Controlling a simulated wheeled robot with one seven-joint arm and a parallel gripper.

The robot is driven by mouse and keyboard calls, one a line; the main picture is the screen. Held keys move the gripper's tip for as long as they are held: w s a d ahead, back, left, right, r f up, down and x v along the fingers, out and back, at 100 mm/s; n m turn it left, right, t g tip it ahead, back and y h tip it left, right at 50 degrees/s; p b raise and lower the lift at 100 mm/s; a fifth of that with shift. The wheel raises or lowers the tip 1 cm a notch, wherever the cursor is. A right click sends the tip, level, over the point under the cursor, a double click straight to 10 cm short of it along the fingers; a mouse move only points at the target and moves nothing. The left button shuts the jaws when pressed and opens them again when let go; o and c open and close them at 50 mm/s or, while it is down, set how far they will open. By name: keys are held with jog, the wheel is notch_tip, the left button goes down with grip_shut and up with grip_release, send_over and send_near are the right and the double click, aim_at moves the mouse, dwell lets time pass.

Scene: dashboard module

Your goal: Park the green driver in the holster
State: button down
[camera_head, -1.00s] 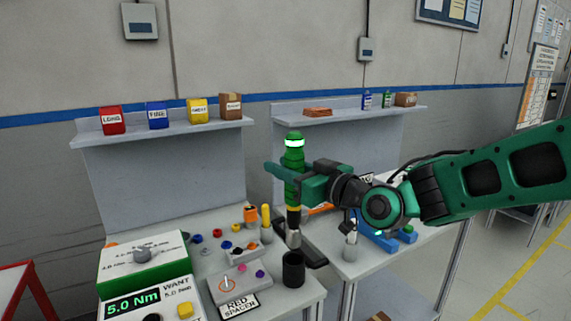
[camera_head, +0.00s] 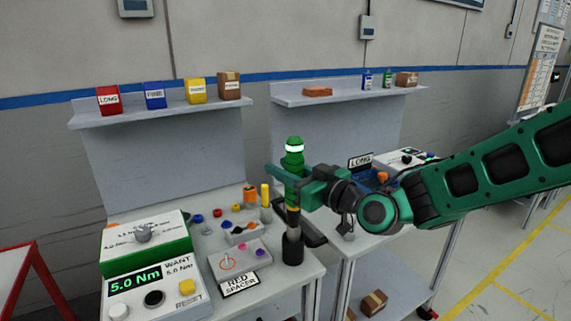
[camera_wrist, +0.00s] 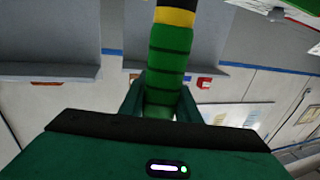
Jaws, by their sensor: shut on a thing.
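The green driver (camera_head: 294,165) stands upright with a white band near its top and a black and yellow lower part. My gripper (camera_head: 292,184) is shut on its green body, which also shows between the fingers in the wrist view (camera_wrist: 166,70). The holster (camera_head: 292,248) is a dark round cup on the front right of the left bench.
The torque box (camera_head: 150,290) reading 5.0 Nm stands at left. A grey tray (camera_head: 240,262) with a RED SPACER label is just left of the holster. An orange-capped bottle and a yellow post (camera_head: 265,198) stand behind. Shelves with boxes are at the back.

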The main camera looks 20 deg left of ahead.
jog(key=shift+f, duration=2.75)
jog(key=c, duration=1.3)
grip_release()
jog(key=shift+o, duration=0.2)
jog(key=shift+s+f, duration=0.1)
jog(key=shift+d, duration=0.1)
